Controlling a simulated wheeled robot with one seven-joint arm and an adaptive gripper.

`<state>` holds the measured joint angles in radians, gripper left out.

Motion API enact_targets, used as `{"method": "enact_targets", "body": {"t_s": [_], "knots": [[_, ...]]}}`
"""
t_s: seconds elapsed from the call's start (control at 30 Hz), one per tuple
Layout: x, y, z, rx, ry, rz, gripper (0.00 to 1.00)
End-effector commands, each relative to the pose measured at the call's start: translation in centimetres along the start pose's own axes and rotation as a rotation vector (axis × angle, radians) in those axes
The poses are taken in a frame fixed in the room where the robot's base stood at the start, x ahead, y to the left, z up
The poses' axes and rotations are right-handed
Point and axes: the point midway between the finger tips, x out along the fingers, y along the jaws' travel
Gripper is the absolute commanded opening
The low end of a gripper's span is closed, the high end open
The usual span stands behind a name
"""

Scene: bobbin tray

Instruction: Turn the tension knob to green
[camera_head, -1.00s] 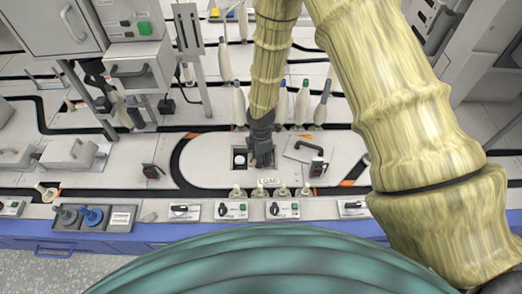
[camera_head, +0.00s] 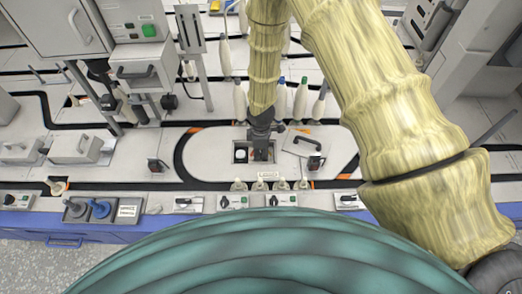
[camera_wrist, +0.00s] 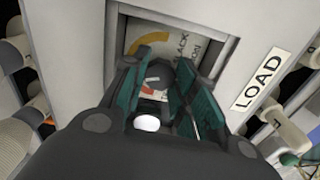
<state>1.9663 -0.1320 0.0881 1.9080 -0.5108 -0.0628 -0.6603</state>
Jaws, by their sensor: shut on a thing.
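The tension knob (camera_wrist: 158,77) is a dark grey piece on a dial plate sunk in a square recess, seen in the wrist view. It is mostly hidden between the teal fingers of my gripper (camera_wrist: 163,88). The fingers point down into the recess and are shut on it. The dial plate (camera_wrist: 152,38) shows an orange-yellow arc and partly covered lettering. No green part of the dial is visible, and I cannot read where the knob points. In the head view my gripper (camera_head: 261,153) reaches down into the right part of the recess (camera_head: 234,145).
A white round piece (camera_head: 240,154) sits left of my gripper in the recess. A LOAD label (camera_wrist: 258,79) is beside the recess. Several pale bobbins (camera_head: 300,100) stand behind my gripper. A panel with a black handle (camera_head: 305,143) lies close to its right.

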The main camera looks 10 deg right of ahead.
Motion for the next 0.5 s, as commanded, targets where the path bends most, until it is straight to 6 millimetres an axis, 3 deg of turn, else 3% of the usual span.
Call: {"method": "enact_targets", "body": {"t_s": [0.13,0.17,0.2,0.5], "knots": [[0.07,-0.07,0.02,-0.001,-0.001,-0.001,0.04],[0.07,-0.07,0.02,-0.001,-0.001,-0.001,0.32],[0.06,-0.07,0.02,-0.001,-0.001,-0.001,0.39],[0.0,-0.02,0.01,-0.001,0.0,0.0,0.39]]}}
